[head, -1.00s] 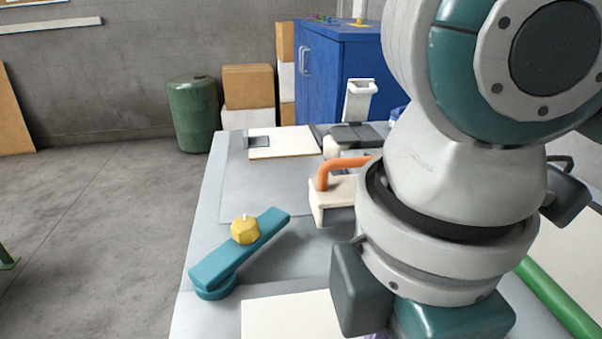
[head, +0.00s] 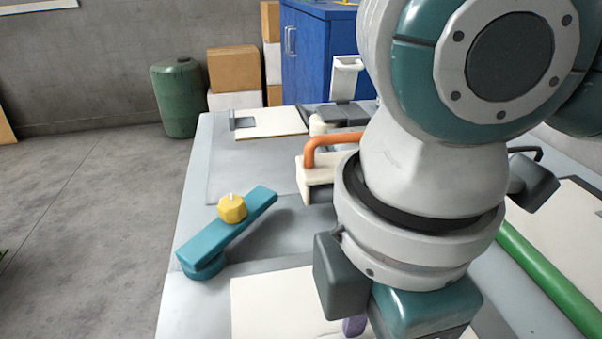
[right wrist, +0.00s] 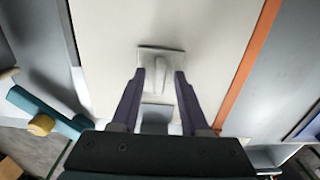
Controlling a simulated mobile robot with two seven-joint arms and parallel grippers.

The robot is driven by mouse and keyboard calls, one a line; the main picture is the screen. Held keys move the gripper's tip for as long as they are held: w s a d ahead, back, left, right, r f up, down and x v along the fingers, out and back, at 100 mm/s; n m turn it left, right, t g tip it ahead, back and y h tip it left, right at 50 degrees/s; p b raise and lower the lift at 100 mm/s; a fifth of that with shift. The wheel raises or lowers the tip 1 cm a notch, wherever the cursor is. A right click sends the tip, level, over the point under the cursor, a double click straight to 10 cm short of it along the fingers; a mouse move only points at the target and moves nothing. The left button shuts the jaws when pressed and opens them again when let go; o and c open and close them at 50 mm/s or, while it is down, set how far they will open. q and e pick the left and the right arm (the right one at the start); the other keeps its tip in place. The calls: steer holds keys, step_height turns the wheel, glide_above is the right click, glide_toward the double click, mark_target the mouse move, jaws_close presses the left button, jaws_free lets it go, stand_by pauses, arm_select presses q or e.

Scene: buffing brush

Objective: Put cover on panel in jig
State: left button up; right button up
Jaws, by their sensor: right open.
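In the right wrist view, a wide cream board (right wrist: 205,25) lies below my right gripper (right wrist: 159,73). A small pale plate with a raised ridge handle (right wrist: 161,62) is on the board. My right gripper is open, its two purple fingers on either side of the handle; I cannot tell whether they touch it. In the head view, part of the cream board (head: 265,305) shows at the bottom, and my right arm hides the rest. Purple finger parts (head: 355,325) show at the bottom edge. I cannot tell which piece is the cover, panel or jig. My left gripper is not in view.
A teal bar with a yellow knob (head: 232,208) stands left of the board. A pale block with an orange handle (head: 332,143) stands behind. Another cream board (head: 270,122) lies at the table's far end. A green rod (head: 548,278) runs along the right.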

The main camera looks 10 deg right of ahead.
step_height(320, 180, up, 12)
steer(key=p, duration=0.3)
steer(key=s+a+f+m+y, duration=0.2)
steer(key=a+f+m+y, duration=0.15)
steer(key=a, duration=0.25)
steer(key=d+f+m+t, duration=0.1)
steer(key=d+f+m, duration=0.1)
steer(key=m, duration=0.1)
steer(key=s+d+f+m+t, duration=0.1)
steer(key=d+m, duration=0.2)
steer(key=d+f+m+t, duration=0.1)
steer(key=d+f+m, duration=0.1)
steer(key=d+m, duration=0.1)
steer(key=shift+s+d+f+m+t, duration=0.1)
steer(key=shift+s+f+m+t, duration=0.25)
steer(key=shift+s+m+t, duration=0.1)
steer(key=s+d+f+m+h, duration=0.1)
steer(key=d, duration=0.1)
steer(key=s+d+m+h, duration=0.1)
steer(key=s+d, duration=0.1)
steer(key=d, duration=0.1)
steer(key=s+d+f+m+h, duration=0.1)
steer(key=d, duration=0.2)
steer(key=shift+s+d+f, duration=0.15)
steer(key=shift+s+f, duration=0.05)
steer(key=shift+f, duration=0.15)
steer(key=shift+r, duration=0.1)
